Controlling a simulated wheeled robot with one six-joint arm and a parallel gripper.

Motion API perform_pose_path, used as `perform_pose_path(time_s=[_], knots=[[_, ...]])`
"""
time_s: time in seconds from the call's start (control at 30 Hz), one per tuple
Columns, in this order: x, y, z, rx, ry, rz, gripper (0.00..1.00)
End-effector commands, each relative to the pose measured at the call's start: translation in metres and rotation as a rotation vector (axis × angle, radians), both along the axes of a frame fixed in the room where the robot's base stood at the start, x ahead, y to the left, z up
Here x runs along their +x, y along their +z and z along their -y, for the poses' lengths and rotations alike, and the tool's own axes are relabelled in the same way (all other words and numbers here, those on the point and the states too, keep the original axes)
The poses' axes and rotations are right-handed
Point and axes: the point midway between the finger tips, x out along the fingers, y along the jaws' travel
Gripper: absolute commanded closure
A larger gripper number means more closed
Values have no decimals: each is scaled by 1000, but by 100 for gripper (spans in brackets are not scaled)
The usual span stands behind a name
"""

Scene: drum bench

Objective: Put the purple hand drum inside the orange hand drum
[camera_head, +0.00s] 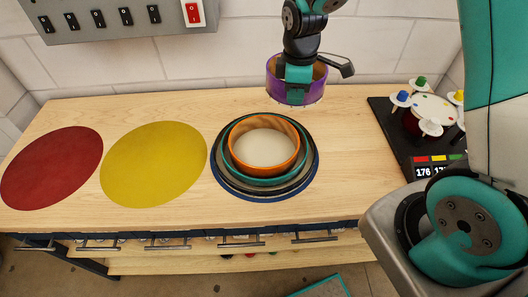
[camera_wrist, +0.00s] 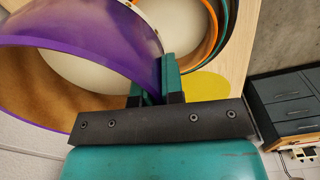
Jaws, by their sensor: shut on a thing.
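The purple hand drum (camera_head: 267,76) hangs in my gripper (camera_head: 297,84), above the back of the bench. My gripper is shut on its rim wall; the wrist view shows the purple wall (camera_wrist: 95,40) between the fingers (camera_wrist: 160,85). The orange hand drum (camera_head: 234,146) sits on the bench inside a teal ring (camera_head: 236,175) and larger dark rings, with its pale inside facing up. The purple drum is above and behind the orange drum, apart from it. In the wrist view the orange rim (camera_wrist: 213,30) shows at the upper right, partly hidden by the purple drum.
A red disc (camera_head: 52,168) and a yellow disc (camera_head: 153,165) lie flat on the bench (camera_head: 100,110) at left. A black device with coloured knobs (camera_head: 395,130) stands at right. A switch panel (camera_head: 120,18) is on the wall at upper left.

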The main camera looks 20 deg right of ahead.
Motion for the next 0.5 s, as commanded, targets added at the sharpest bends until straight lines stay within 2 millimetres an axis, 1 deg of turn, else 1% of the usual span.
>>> perform_pose_path(time_s=[0.03, 0.1, 0.2, 0.33, 0.4, 0.5], knots=[[-2, 8, -6, 0, 149, 7, 100], [-7, 21, -11, 0, 357, 7, 100], [-15, 36, -18, -1, 620, 5, 100], [-23, 51, -23, -1, 872, 3, 100], [-26, 56, -25, -2, 961, 2, 100], [-28, 59, -25, -1, 1032, -1, 100]])
